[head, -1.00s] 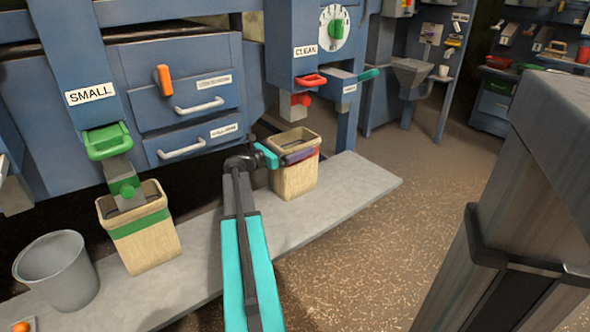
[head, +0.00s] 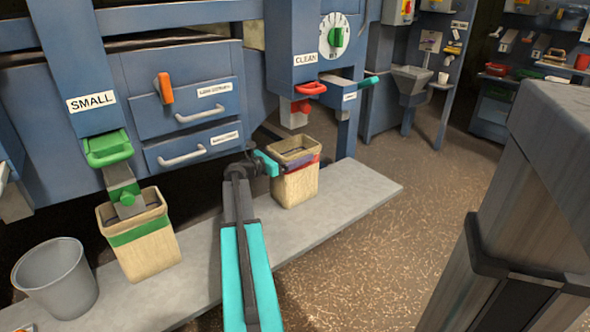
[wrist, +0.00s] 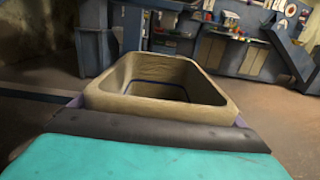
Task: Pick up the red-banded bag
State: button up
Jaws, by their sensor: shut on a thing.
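The red-banded bag (head: 294,187) is a tan, open-topped bag on the grey ledge, under the spout marked CLEAN. Its red band shows only in part behind my gripper. My gripper (head: 285,163) reaches it from the left, just below the rim, and is shut on it. In the wrist view the bag's tan rim (wrist: 160,101) stands upright just beyond the dark pad and teal finger. The bag's opening faces up and looks empty in the part I see. The far finger is mostly hidden behind the bag.
A green-banded bag (head: 139,240) stands under the SMALL spout (head: 123,190) at left, with a grey bucket (head: 55,280) beside it. The CLEAN spout (head: 294,114) hangs above the red-banded bag. The ledge (head: 350,195) is clear to the right.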

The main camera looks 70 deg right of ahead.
jog(key=shift+r, duration=0.3)
